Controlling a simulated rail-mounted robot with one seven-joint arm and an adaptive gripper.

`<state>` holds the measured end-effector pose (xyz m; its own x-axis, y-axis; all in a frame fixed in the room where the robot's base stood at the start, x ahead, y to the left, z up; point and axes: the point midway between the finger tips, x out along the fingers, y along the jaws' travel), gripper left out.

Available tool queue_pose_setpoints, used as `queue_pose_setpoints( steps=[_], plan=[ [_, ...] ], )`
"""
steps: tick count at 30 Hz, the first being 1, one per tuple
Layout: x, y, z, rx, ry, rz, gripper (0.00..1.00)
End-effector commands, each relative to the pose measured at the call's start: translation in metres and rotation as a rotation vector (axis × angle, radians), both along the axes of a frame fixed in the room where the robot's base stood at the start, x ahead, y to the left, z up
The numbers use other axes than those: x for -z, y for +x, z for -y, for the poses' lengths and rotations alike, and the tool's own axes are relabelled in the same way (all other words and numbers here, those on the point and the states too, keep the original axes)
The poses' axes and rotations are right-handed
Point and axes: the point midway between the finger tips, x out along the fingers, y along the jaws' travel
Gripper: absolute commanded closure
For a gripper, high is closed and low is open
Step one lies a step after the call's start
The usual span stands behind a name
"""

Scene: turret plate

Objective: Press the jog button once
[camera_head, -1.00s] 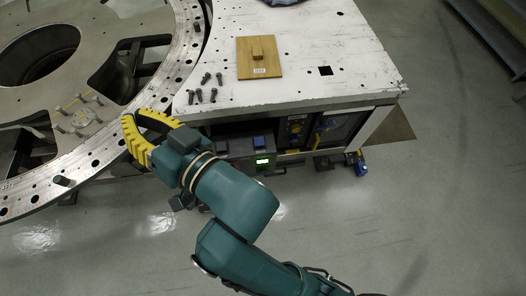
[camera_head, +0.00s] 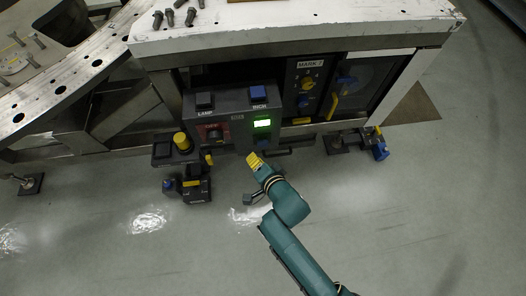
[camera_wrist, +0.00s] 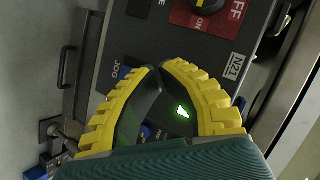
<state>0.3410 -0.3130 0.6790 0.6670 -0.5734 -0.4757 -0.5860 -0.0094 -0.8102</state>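The control box (camera_head: 232,118) hangs under the white table. It has a blue button marked INCH (camera_head: 258,92) on top, and a lit green display (camera_head: 262,123) on its front with a small blue part (camera_head: 263,144) below it. In the wrist view a JOG label (camera_wrist: 117,70) shows beside the left finger, and a blue part (camera_wrist: 148,130) shows between the fingers. The jog button is partly hidden by my fingers. My gripper (camera_head: 253,158) has its yellow fingers with the tips together, empty, just in front of the box's lower edge; contact cannot be told.
A red OFF switch (camera_wrist: 205,6) sits on the same panel, with a black LAMP button (camera_head: 205,100) above it. A yellow-topped pushbutton (camera_head: 182,142) stands left of the box. A MARK 7 panel (camera_head: 305,90) is to the right. The floor in front is mostly clear.

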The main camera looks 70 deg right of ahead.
Motion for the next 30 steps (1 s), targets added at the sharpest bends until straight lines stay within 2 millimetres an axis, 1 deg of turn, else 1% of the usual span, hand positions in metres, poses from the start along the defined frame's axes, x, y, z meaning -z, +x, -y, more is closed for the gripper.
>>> queue_pose_setpoints(
  steps=[1,3,6,7,10,20,23,30],
  plan=[
    [0.045,-0.012,0.001,0.033,0.033,-0.004,1.00],
    [0.076,-0.026,0.002,0.072,0.074,-0.004,1.00],
    [0.103,-0.040,0.002,0.111,0.113,-0.002,1.00],
    [0.107,-0.042,0.002,0.119,0.121,-0.001,1.00],
    [0.112,-0.046,0.002,0.132,0.134,0.000,1.00],
    [0.111,-0.046,0.003,0.133,0.135,0.000,1.00],
    [0.111,-0.042,0.009,0.134,0.136,0.001,1.00],
    [0.113,-0.027,0.039,0.135,0.134,0.002,1.00]
  ],
)
